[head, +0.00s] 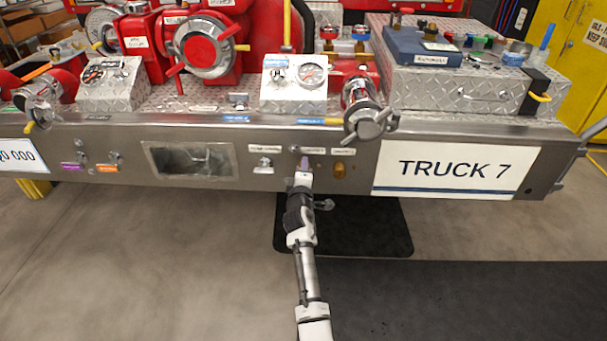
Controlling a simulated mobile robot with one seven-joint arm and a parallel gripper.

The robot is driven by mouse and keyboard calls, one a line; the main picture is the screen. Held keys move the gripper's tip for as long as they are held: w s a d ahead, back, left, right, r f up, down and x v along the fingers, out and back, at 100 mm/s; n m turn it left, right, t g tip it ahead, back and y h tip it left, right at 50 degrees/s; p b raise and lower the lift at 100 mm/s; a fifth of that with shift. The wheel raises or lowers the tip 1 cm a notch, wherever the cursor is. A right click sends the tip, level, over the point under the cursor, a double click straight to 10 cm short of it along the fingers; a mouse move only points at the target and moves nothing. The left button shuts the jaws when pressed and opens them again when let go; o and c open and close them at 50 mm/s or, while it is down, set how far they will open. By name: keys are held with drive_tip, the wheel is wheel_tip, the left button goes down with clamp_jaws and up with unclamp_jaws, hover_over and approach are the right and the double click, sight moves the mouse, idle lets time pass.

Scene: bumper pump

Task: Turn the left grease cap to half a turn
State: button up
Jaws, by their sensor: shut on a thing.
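My gripper (304,171) reaches up to the steel bumper face and is shut at a spot under the middle label plate. The left grease cap appears to be between its fingers there, mostly hidden by them, so its turn angle cannot be read. A brass cap (339,169) stands on the bumper just to the right, apart from my gripper. The small labels above are too small to read.
The steel bumper (355,190) carries a TRUCK 7 sign (452,170) on the right. A chrome fitting (264,166) is left of my gripper, beside a recessed opening (190,160). A capped outlet (369,122) juts out above right. A black mat (365,225) lies on the floor below.

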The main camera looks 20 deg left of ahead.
drive_tip(key=m+b, duration=0.1)
drive_tip(key=m, duration=0.1)
drive_tip(key=m+b, duration=0.1)
drive_tip(key=m, duration=0.1)
drive_tip(key=shift+f+m, duration=0.2)
drive_tip(key=shift+m, duration=0.1)
drive_tip(key=m+b, duration=0.3)
drive_tip(key=m, duration=0.1)
drive_tip(key=m+b, duration=0.2)
drive_tip(key=m, duration=0.3)
drive_tip(key=shift+r+m+b, duration=0.1)
drive_tip(key=shift+m+b, duration=0.8)
drive_tip(key=shift+m, duration=1.2)
drive_tip(key=o, duration=1)
drive_tip(key=shift+s, duration=0.1)
